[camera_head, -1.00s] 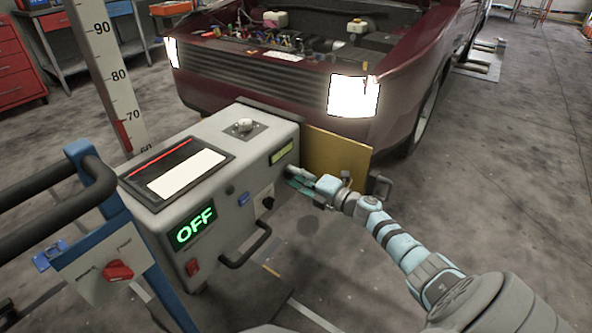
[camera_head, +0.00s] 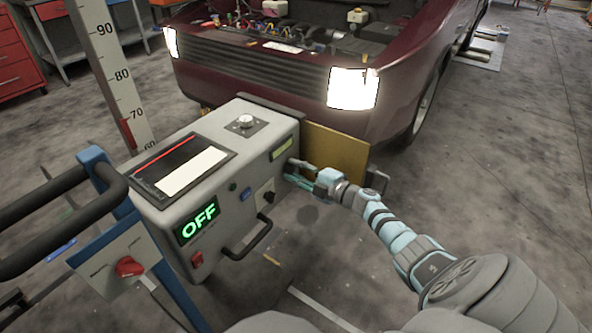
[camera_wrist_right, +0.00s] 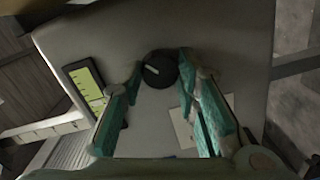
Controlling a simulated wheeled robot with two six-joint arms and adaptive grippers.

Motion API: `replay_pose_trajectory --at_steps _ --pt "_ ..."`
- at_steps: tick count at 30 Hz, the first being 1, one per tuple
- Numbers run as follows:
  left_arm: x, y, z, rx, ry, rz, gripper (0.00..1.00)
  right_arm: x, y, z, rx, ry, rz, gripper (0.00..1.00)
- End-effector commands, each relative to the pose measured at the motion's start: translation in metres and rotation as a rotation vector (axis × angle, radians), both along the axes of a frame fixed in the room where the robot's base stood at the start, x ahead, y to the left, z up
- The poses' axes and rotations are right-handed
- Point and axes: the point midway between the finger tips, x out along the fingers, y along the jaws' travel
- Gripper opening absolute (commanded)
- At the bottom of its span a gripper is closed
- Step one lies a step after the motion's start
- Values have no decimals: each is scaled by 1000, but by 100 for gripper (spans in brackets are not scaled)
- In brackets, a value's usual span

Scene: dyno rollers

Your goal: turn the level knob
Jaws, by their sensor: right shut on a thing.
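A round black knob (camera_wrist_right: 160,70) with a pale pointer line sits on the grey box's face in the right wrist view, beside a yellow-green display (camera_wrist_right: 88,88). My right gripper (camera_wrist_right: 162,64) has its two teal fingers on either side of the knob and is shut on it. In the head view my right gripper (camera_head: 300,175) is at the right end of the grey control box (camera_head: 215,165), below the small display (camera_head: 282,149). The knob is mostly hidden by the fingers there. My left gripper is not in view.
A red car (camera_head: 290,80) stands behind. Open floor lies to the right.

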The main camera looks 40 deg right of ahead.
Motion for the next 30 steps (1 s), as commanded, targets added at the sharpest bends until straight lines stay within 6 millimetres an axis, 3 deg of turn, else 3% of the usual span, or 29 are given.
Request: replay_pose_trajectory --at_steps 6,7,10,21,26,30 --pt "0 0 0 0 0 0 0 0 0 -1 -1 2 0 1" --pt "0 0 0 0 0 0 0 0 0 -1 -2 2 0 32" --pt "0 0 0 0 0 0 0 0 0 -1 -1 1 -1 48" --pt "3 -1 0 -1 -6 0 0 -6 -2 -1 -4 0 0 49" --pt "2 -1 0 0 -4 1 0 -39 -10 0 -6 5 1 49" --pt "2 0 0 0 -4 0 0 -78 -19 2 -5 7 4 49"
